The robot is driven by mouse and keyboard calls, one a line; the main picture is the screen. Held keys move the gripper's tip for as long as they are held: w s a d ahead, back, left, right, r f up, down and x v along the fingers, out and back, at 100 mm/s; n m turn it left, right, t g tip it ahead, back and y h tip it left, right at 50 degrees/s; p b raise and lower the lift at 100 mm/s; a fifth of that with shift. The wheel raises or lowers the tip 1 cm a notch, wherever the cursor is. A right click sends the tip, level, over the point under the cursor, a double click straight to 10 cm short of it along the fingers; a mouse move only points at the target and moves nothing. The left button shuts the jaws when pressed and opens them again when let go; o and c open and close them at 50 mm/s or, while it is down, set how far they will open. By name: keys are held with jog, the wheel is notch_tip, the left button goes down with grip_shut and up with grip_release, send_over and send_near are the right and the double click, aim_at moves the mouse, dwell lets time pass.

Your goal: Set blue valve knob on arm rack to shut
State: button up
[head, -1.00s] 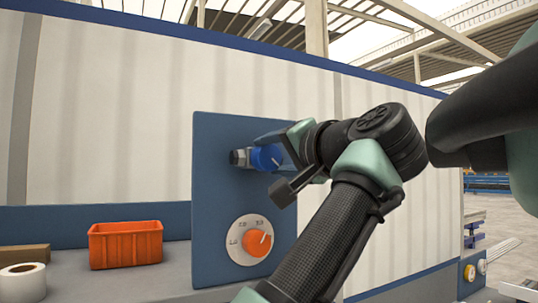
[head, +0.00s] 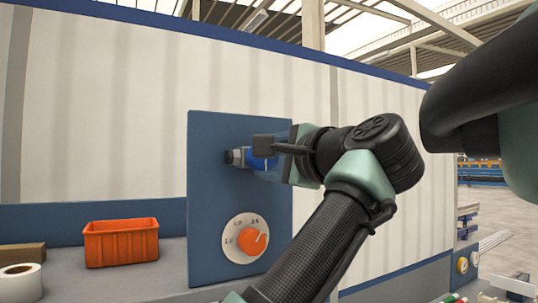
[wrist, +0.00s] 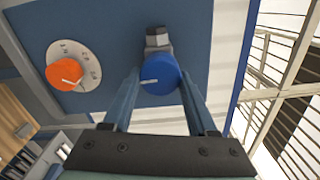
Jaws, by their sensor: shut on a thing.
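The blue valve knob (head: 262,163) sits on a grey metal fitting (head: 238,157) on the upper part of the dark blue panel (head: 213,211). In the wrist view the round blue knob (wrist: 164,74) lies between my two fingers, and its white mark points left, nearly level. My gripper (wrist: 160,88) is shut on the knob, one finger at each side. In the head view my gripper (head: 266,158) reaches the knob from the right and hides part of it.
An orange dial (head: 252,241) on a white numbered disc is below the knob on the same panel. An orange crate (head: 121,244), a white roll (head: 20,283) and a brown box (head: 22,257) stand on the grey bench at left.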

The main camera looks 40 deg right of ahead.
jog(key=shift+m, duration=0.4)
jog(key=o, duration=1.4)
jog(key=shift+c, duration=0.2)
